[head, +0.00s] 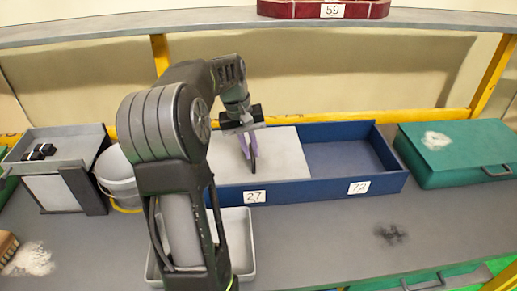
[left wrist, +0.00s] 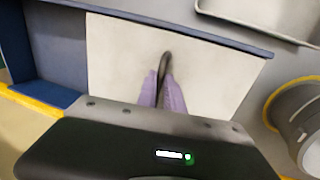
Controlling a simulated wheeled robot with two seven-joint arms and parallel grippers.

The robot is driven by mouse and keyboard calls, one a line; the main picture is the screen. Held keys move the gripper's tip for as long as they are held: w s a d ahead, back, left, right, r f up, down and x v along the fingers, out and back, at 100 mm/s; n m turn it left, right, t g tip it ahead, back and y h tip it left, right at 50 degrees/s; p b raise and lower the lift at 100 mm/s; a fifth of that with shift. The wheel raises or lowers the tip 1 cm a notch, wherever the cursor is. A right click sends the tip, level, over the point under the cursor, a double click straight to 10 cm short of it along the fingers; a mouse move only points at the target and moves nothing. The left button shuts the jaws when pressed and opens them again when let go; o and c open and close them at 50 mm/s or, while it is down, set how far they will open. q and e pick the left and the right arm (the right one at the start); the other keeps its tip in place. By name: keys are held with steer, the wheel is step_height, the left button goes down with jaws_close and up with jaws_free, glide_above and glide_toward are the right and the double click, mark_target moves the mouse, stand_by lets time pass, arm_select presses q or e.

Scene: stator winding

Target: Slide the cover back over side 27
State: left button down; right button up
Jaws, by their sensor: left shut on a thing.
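The long blue box (head: 388,183) has two sides, with label 27 (head: 254,196) on the left front and label 72 (head: 359,187) on the right front. The pale grey cover (head: 287,158) lies over the side labelled 27. The side labelled 72 (head: 340,155) is uncovered and looks empty. My left gripper (head: 250,150) is above the cover, its purple fingers shut on the cover's dark handle. In the left wrist view the fingers (left wrist: 162,92) close around the handle (left wrist: 166,60), with the cover (left wrist: 215,75) beneath. My arm hides the box's left end in the head view.
A green case (head: 450,150) stands right of the box. A grey tray (head: 240,245) lies in front of it, partly behind my arm. A grey bucket (head: 118,175) and a grey bin (head: 65,150) stand at left. A shelf with a red box (head: 322,10) runs overhead behind.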

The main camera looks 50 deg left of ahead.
arm_select(q)
steer(key=shift+s+a, duration=0.2)
steer(key=c, duration=1.5)
jaws_free()
steer(key=shift+r, duration=0.15)
steer(key=r, duration=0.2)
steer(key=s+r, duration=0.1)
steer(key=r, duration=0.4)
steer(key=shift+s+a+r+b, duration=0.15)
steer(key=shift+a+r+b, duration=0.05)
steer(key=shift+a+b, duration=0.2)
